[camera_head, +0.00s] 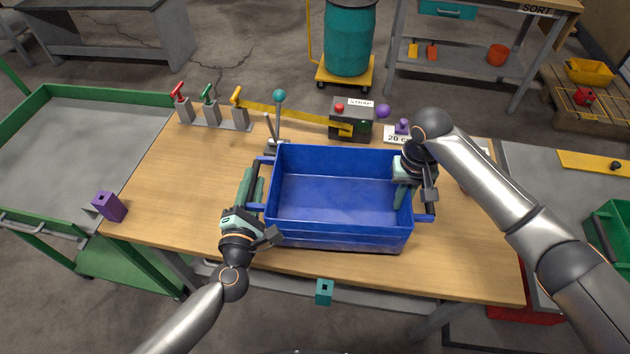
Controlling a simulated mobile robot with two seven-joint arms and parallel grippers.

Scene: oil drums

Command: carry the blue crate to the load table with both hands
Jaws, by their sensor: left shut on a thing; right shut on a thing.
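The blue crate (335,198) is an empty open box with a handle bar on its left and right ends. It is over the wooden table (170,205); I cannot tell whether it rests on the top or is held just above. My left gripper (251,190) is shut on the crate's left handle. My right gripper (410,188) is shut on the right handle, and the hand partly hides that end of the crate. No load table is labelled in view.
Behind the crate stand coloured levers (209,105), a teal-knobbed stick (279,97) and a strap box (351,118). A purple block (109,206) is at the table's left corner. A green-edged cart (60,165) stands left. A teal drum (348,40) is behind.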

